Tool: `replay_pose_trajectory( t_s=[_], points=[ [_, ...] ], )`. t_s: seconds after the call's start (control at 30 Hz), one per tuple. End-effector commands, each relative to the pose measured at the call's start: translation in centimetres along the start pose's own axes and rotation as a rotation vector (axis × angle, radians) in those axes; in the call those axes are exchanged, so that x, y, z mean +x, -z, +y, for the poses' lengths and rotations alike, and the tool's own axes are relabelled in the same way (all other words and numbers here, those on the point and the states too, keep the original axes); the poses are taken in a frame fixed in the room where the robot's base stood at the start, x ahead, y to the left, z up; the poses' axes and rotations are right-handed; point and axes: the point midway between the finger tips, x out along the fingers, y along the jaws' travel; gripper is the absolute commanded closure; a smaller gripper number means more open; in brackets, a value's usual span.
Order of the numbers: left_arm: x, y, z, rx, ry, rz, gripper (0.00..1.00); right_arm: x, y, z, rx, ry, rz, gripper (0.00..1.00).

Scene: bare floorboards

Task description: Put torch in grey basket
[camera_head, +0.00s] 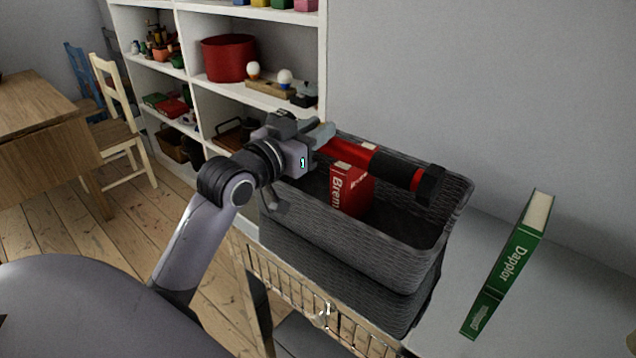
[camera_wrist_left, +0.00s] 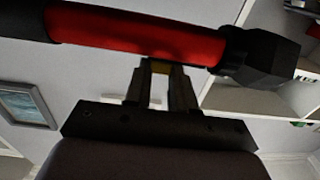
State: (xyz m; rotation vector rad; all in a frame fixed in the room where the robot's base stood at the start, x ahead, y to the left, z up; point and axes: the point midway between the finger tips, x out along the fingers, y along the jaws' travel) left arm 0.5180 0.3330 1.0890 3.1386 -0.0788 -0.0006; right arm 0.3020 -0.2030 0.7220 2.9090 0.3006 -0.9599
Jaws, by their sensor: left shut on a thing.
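The torch (camera_head: 372,163) is red with black ends. My left gripper (camera_head: 322,142) is shut on it and holds it over the grey basket (camera_head: 335,241), with the black head toward the basket's right end. In the left wrist view the torch (camera_wrist_left: 140,33) lies across the top of the picture, at the fingertips of the left gripper (camera_wrist_left: 160,72). The grey basket is a woven box on a narrow table. A red book (camera_head: 351,190) stands inside it, below the torch. My right gripper is not in view.
A green book (camera_head: 508,262) stands on the table to the right of the basket. A white shelf (camera_head: 322,60) with a red pot (camera_head: 229,58) and small items is behind on the left. A wooden table (camera_head: 40,105) and chairs are at far left.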

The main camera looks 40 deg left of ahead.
Motion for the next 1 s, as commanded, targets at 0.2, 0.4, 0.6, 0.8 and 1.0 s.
replay_pose_trajectory(
  t_s=[0.2,0.4,0.6,0.8,1.0],
  points=[
    [-0.1,-4.6,0.0,-0.001,0.0,0.001,1.0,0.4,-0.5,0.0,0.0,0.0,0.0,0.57],
    [0.0,-6.2,0.0,-0.002,-0.001,0.001,1.0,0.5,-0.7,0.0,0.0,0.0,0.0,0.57],
    [0.0,-9.3,0.0,-0.001,-0.001,0.0,1.0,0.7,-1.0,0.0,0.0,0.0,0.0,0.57],
    [0.0,-9.8,0.0,0.0,-0.001,0.004,1.0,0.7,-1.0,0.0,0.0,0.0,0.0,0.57],
    [0.0,-9.9,0.0,0.0,-0.001,0.004,1.0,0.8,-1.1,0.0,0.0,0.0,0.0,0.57]
  ],
)
